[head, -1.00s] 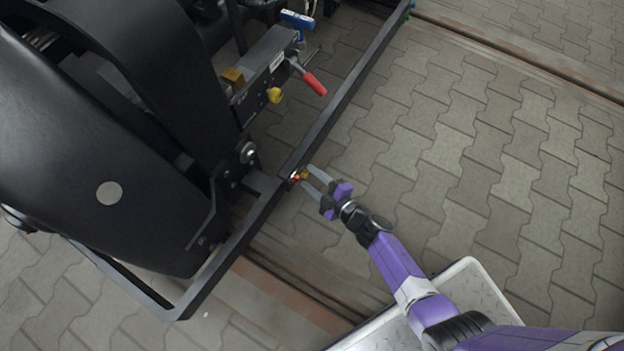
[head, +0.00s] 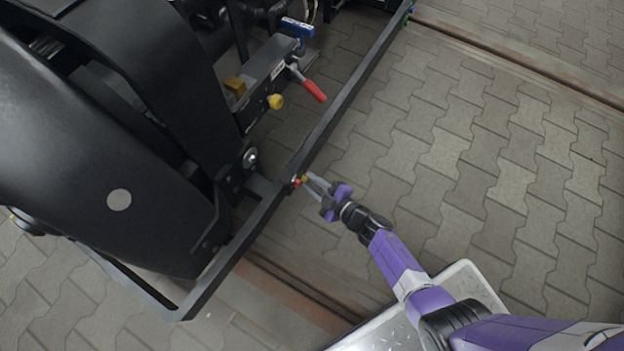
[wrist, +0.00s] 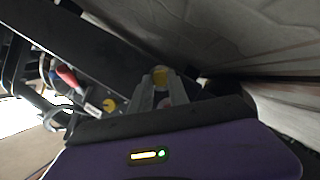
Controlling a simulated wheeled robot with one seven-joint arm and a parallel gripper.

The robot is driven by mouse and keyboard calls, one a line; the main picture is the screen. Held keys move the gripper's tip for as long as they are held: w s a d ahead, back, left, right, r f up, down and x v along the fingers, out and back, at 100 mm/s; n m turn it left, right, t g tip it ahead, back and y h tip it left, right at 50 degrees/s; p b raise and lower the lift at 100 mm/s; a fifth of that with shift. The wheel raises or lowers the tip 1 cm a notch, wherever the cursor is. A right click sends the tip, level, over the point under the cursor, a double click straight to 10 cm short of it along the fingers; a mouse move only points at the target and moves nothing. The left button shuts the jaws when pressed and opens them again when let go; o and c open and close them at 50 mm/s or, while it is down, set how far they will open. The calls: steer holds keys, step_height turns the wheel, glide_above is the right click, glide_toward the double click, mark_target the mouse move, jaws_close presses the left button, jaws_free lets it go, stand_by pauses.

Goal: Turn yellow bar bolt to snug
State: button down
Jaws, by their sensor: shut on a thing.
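The yellow bar bolt (head: 304,179) sits on the outer side of the long black bar (head: 337,117). A small red part (head: 296,182) sits right beside the bolt on the bar. Whether the bolt is tight cannot be seen.
A red-handled lever (head: 313,89), a yellow knob (head: 275,101) and a blue handle (head: 297,27) are on the bogie behind the bar. A large black curved housing (head: 80,160) fills the left. Open paving (head: 470,160) lies to the right of the bar.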

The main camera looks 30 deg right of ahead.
steer(key=m+p, duration=0.1)
steer(key=m+g+y+p, duration=0.1)
steer(key=m+p, duration=0.1)
steer(key=m+g+y+p, duration=0.1)
steer(key=shift+w+d+r+m, duration=0.1)
steer(key=shift+d+r+m, duration=0.05)
steer(key=shift+d+m, duration=0.15)
steer(key=shift+m+g+y, duration=0.4)
steer(key=shift+m+y, duration=0.2)
steer(key=shift+m, duration=0.1)
steer(key=c, duration=1.3)
jaws_free()
steer(key=shift+o, duration=0.2)
steer(key=shift+p, duration=0.3)
steer(key=p+v, duration=0.4)
steer(key=v, duration=0.3)
steer(key=shift+s+d, duration=0.2)
steer(key=shift+s, duration=0.1)
